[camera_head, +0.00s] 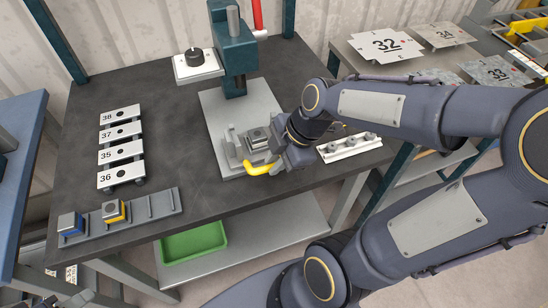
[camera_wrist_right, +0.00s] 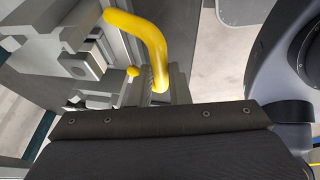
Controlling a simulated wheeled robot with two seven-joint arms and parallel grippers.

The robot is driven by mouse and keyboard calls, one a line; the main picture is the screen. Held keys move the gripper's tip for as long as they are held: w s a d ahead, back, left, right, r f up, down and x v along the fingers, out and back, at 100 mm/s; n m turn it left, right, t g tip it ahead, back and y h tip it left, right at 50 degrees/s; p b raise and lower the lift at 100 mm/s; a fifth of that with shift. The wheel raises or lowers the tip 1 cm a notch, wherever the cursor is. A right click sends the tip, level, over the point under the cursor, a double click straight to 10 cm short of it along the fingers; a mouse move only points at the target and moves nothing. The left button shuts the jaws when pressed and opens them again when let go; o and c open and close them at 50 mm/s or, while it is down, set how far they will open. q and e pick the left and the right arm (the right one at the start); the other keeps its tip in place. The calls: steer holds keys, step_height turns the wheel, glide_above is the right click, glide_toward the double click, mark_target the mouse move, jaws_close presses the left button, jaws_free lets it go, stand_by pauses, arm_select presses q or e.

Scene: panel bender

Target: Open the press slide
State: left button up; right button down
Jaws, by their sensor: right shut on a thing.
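The press (camera_head: 234,50) is a teal column on a light grey base plate (camera_head: 220,105) at the back middle of the dark table. The grey press slide (camera_head: 234,150) sits low on the front of that plate, with a yellow bent handle (camera_head: 258,169) at its front. My right gripper (camera_head: 277,163) is at the handle's right end and shut on it; its fingertips are mostly hidden. In the right wrist view, the yellow handle (camera_wrist_right: 150,45) curves down to the dark gripper body, beside grey slide parts (camera_wrist_right: 85,50). My left gripper is not in view.
Numbered plates (camera_head: 121,146) stand in a row at left, behind a grey rack (camera_head: 150,208) with a blue and a yellow block. A white strip with round knobs (camera_head: 350,147) lies right of my gripper. A green bin (camera_head: 193,243) is on the shelf below.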

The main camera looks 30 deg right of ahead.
steer(key=c, duration=1.4)
jaws_free()
steer(key=shift+s, duration=0.3)
steer(key=shift+o, duration=0.2)
steer(key=shift+w, duration=0.1)
steer(key=shift+d+r, duration=0.15)
steer(key=shift+r, duration=0.3)
steer(key=v, duration=0.6)
steer(key=shift+s+r+p, duration=0.25)
steer(key=shift+r+p, duration=0.05)
steer(key=shift+r, duration=0.05)
steer(key=shift+d, duration=0.15)
steer(key=s+a+f+m+t, duration=0.2)
steer(key=s+a+m, duration=0.3)
steer(key=m, duration=1.2)
steer(key=shift+s+a+m, duration=0.25)
steer(key=shift+s+m, duration=0.05)
steer(key=shift+s, duration=0.2)
